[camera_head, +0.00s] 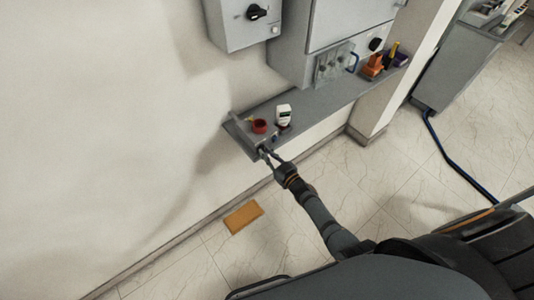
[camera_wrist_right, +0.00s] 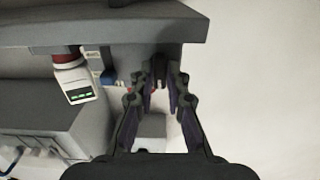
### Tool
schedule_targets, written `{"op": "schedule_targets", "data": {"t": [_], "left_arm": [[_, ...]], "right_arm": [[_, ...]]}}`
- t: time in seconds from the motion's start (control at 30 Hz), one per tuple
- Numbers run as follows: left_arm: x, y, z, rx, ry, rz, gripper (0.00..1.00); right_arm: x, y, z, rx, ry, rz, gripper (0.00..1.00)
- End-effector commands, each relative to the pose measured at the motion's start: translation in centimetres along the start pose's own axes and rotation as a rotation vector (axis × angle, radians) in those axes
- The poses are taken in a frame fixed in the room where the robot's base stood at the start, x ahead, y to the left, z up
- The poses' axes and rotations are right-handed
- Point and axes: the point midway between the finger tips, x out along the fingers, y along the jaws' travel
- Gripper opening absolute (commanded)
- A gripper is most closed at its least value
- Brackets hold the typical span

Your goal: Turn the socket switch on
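A grey wall box with a black rotary switch (camera_head: 255,12) is at the top of the head view. Neither is labelled legibly, so I cannot tell which is the socket switch. My right gripper (camera_head: 265,151) is at the near left end of the grey shelf, below and apart from the switch box. In the right wrist view its two fingers (camera_wrist_right: 161,88) stand apart. A small dark thing shows between or behind the tips; I cannot tell what it is. My left gripper is not in view.
The grey shelf (camera_head: 330,98) holds a red roll (camera_head: 260,126), a white meter (camera_head: 283,115) and an orange holder (camera_head: 372,66) with tools. The meter also shows in the right wrist view (camera_wrist_right: 75,83). An orange-brown block (camera_head: 243,216) lies on the floor. The left wall is bare.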

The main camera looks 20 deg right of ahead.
Motion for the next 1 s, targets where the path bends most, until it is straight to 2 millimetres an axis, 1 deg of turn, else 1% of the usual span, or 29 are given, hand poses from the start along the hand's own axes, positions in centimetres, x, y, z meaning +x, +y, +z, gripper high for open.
{"op": "schedule_targets", "data": {"t": [0.3,0.4,0.47,0.57,0.7,0.8,0.9,1.0], "left_arm": [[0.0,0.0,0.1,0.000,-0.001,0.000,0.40],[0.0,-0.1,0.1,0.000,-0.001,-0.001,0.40],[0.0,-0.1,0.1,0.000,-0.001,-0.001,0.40],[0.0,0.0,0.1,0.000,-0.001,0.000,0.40],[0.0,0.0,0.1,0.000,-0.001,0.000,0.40],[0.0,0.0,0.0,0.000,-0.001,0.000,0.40],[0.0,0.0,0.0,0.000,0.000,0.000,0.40],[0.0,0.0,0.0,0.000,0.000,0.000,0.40]], "right_arm": [[0.0,0.0,0.0,-0.001,0.000,0.000,0.23],[-0.6,0.0,0.1,-0.002,-0.001,0.000,0.23],[-1.5,0.0,0.1,-0.003,-0.002,0.000,0.23],[-3.8,0.0,0.2,-0.003,-0.004,-0.001,0.23],[-7.3,0.0,0.2,-0.002,-0.004,-0.001,0.23],[-9.4,0.0,0.2,-0.002,-0.004,-0.001,0.23],[-10.9,0.0,0.1,-0.001,-0.002,-0.001,0.23],[-11.8,0.0,0.1,0.000,-0.002,-0.001,0.23]]}}
